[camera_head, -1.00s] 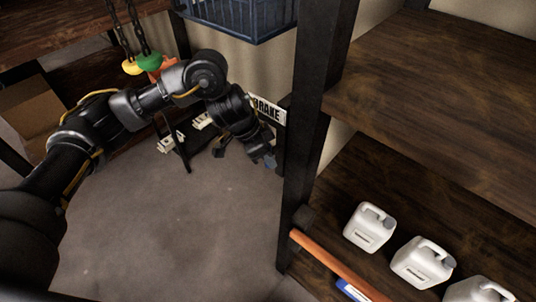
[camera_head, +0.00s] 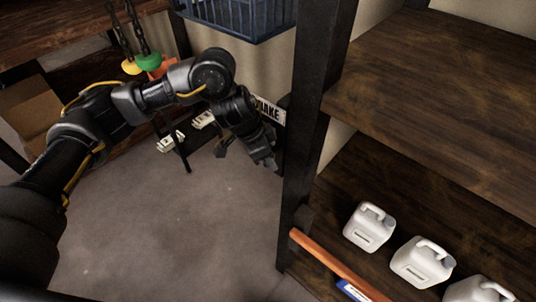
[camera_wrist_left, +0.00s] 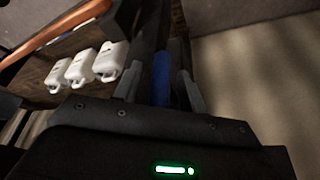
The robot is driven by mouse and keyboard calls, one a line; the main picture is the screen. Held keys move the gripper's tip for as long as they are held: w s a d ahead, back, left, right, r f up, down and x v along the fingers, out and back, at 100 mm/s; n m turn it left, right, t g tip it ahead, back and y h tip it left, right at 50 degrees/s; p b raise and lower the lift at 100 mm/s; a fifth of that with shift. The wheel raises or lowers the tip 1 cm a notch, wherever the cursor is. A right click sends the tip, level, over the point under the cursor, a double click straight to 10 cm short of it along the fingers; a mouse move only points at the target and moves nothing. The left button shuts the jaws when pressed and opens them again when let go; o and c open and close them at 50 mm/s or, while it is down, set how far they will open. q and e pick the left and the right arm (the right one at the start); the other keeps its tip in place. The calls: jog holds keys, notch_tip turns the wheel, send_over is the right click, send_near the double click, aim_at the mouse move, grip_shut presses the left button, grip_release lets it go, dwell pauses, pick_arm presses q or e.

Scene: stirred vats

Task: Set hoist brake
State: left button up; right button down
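A white sign reading "BRAKE" (camera_head: 270,110) is on the wall beside the dark post, partly hidden by my left arm. My left gripper (camera_head: 246,152) is just below the sign, with its fingers spread. In the left wrist view, a blue handle (camera_wrist_left: 162,80) stands between the two fingers of my left gripper (camera_wrist_left: 160,92). Gaps show on both sides of the handle, so the fingers are around it but not closed on it. In the head view the handle is hidden behind the gripper. My right gripper is not in view.
A dark post (camera_head: 301,150) stands close right of my gripper. Shelves to its right hold white jugs (camera_head: 369,227) and an orange bar (camera_head: 335,265). A blue crate (camera_head: 240,14) is above. Chains with a green piece (camera_head: 149,61) hang at upper left.

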pick_arm(q)
jog(key=b+v, duration=0.3)
jog(key=v, duration=0.7)
jog(key=shift+r, duration=0.35)
jog(key=shift+a, duration=0.15)
